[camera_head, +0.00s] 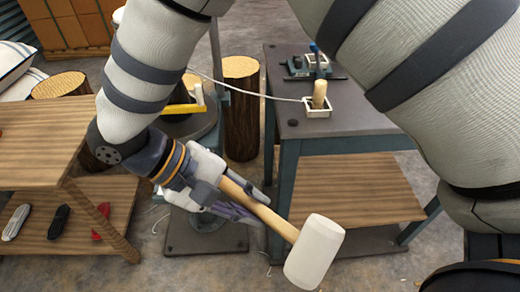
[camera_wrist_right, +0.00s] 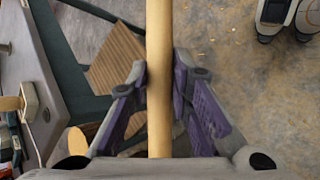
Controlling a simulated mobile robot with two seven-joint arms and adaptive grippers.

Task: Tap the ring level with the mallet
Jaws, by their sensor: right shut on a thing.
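The mallet has a white cylindrical head (camera_head: 315,251) and a pale wooden handle (camera_head: 262,208). My right gripper (camera_head: 243,200) is shut on the handle, with the head hanging out to the lower right, clear of the bench. In the right wrist view the handle (camera_wrist_right: 159,40) runs upright between the purple-padded fingers (camera_wrist_right: 160,88); the head is out of that view. Behind my forearm, a round grey stand top (camera_head: 190,126) is partly visible, with a yellow bar (camera_head: 183,109) on it. I cannot make out the ring clearly. My left gripper is not in view.
A dark-topped bench (camera_head: 345,118) at right holds a wooden-handled tool (camera_head: 320,94) in a white holder (camera_head: 317,110). A log (camera_head: 241,110) stands behind. A wooden shelf unit (camera_head: 45,140) is at left, with small items below. Open floor lies at bottom centre.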

